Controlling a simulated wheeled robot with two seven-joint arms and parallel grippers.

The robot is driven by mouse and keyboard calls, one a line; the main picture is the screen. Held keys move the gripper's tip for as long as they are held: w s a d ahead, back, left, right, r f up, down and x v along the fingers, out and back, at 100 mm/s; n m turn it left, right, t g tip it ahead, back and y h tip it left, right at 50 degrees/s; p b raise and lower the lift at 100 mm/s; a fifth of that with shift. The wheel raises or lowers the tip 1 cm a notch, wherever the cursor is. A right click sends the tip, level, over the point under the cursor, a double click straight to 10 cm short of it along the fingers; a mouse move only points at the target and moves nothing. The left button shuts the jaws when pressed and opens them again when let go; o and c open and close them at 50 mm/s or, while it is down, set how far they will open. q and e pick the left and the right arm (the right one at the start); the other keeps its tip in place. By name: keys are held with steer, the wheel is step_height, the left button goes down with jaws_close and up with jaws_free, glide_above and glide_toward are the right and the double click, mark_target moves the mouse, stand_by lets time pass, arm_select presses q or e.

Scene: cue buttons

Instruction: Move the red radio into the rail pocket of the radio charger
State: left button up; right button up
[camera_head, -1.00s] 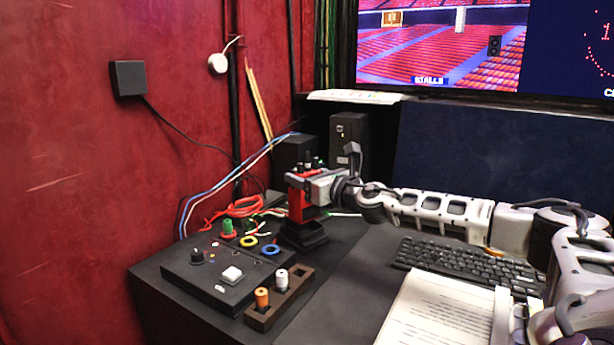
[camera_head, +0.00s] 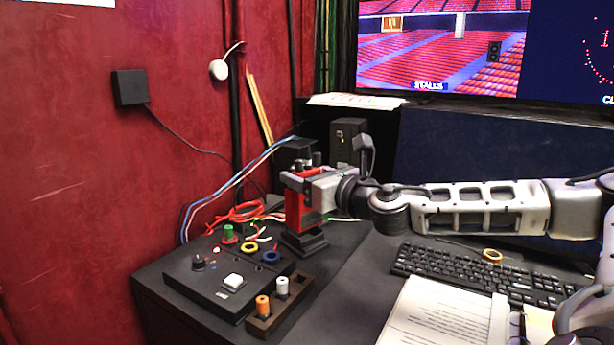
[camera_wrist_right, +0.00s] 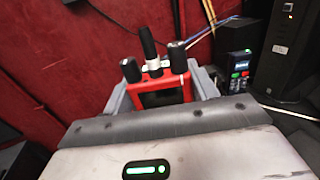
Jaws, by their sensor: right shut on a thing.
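The red radio (camera_head: 294,209) is upright over the black radio charger (camera_head: 304,245) on the left part of the desk. Its lower end meets the charger's top in the picture; I cannot tell whether it is inside a pocket or just above or behind. My right gripper (camera_head: 303,181) comes in from the right and is shut on the upper part of the radio. In the right wrist view the radio's red top (camera_wrist_right: 162,88), with a black antenna and knobs, sits between the grey fingers (camera_wrist_right: 160,97). The charger's pockets are hidden there. My left gripper is out of view.
A black control panel (camera_head: 215,297) and a holder with orange and white pegs (camera_head: 262,326) stand in front. Red cable (camera_head: 240,212) lies left of the charger. A dark handset (camera_wrist_right: 237,72) and a black speaker (camera_wrist_right: 284,47) stand close right. A keyboard (camera_head: 470,272) lies right.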

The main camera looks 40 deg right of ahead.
mark_target(307, 148)
steer(key=shift+r, duration=0.3)
step_height(307, 148, up, 5)
steer(key=p, duration=0.5)
steer(key=shift+f, duration=0.1)
steer(key=shift+r, duration=1.1)
